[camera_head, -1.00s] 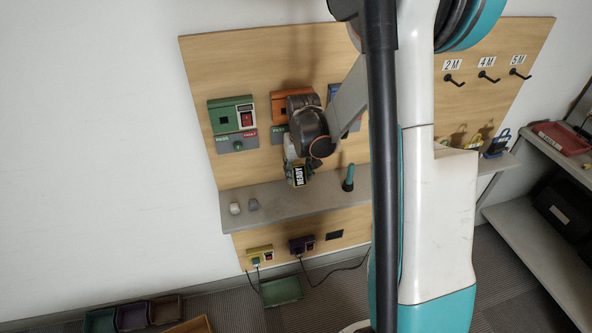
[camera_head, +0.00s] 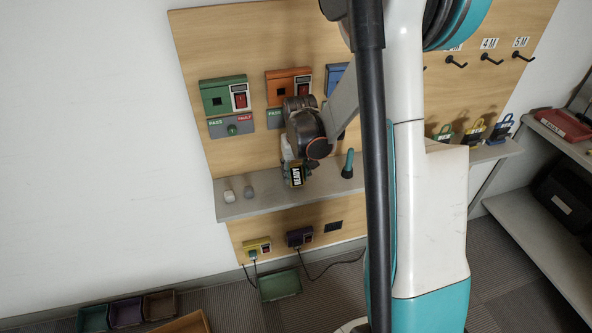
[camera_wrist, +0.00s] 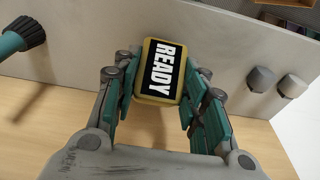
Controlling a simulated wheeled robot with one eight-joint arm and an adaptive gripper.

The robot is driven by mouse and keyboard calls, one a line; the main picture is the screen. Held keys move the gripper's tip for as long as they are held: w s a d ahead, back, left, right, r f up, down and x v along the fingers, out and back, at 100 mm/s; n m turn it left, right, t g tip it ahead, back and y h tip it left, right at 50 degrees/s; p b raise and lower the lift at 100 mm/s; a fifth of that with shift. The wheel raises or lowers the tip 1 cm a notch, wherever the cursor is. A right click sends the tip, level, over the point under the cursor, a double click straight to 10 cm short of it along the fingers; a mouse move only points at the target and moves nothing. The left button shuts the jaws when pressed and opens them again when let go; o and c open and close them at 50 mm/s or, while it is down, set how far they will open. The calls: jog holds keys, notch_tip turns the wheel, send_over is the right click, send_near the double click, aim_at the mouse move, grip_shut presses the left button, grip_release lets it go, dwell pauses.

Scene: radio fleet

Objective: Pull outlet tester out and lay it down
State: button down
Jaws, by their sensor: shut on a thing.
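The outlet tester is a small yellow-rimmed block with a black READY label (camera_head: 297,176), and it also shows in the wrist view (camera_wrist: 160,70). My gripper (camera_head: 292,158) is shut on it; in the wrist view the teal fingers (camera_wrist: 160,98) stand on either side of it. The tester is in front of the wood board, below the orange outlet box (camera_head: 290,83) and over the grey shelf (camera_head: 265,205) in the head view. Its lower end overlaps the shelf in the picture; I cannot tell whether they touch. My wrist hides part of the panel under the orange box.
Two small knobs, one white (camera_head: 229,196) and one grey (camera_head: 249,192), stand on the shelf at left. A teal-handled tool (camera_head: 348,164) stands at right. A green box (camera_head: 224,97) is mounted on the upper left. Coloured padlocks (camera_head: 475,129) sit farther right. Shelf between knobs and tester is narrow.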

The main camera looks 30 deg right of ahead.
aim_at(298, 183)
jog(key=shift+f, duration=0.35)
jog(key=c, duration=0.9)
grip_release()
jog(key=shift+r, duration=0.1)
jog(key=r, duration=0.4)
jog(key=s+r, duration=0.1)
jog(key=r, duration=0.2)
jog(key=s+r, duration=0.1)
jog(key=r, duration=0.3)
jog(key=shift+a+r, duration=0.3)
jog(key=shift+r, duration=0.05)
